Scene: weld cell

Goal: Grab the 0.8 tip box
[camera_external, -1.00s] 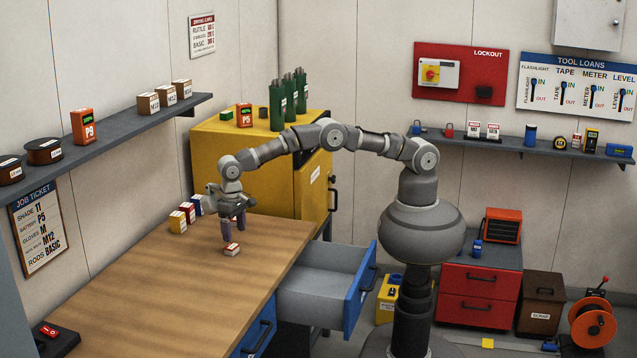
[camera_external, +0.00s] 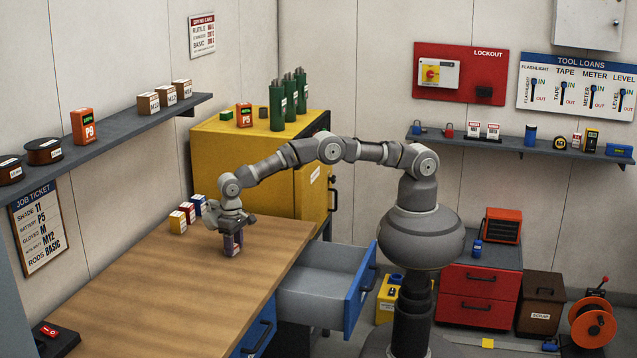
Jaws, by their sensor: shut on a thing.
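My gripper (camera_external: 232,243) is low over the wooden bench, with its fingers pointing down. It is shut on a small red and white box (camera_external: 234,252), which is mostly hidden between the fingers. The box is at bench height; I cannot tell whether it touches the top. Its label is too small and covered to read.
The wooden bench (camera_external: 150,290) is mostly clear at the front. An open blue-fronted drawer (camera_external: 360,287) juts out right of the bench. A yellow cabinet (camera_external: 225,150) stands behind. A shelf (camera_external: 120,127) runs along the left wall. A red switch box (camera_external: 50,332) sits at front left.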

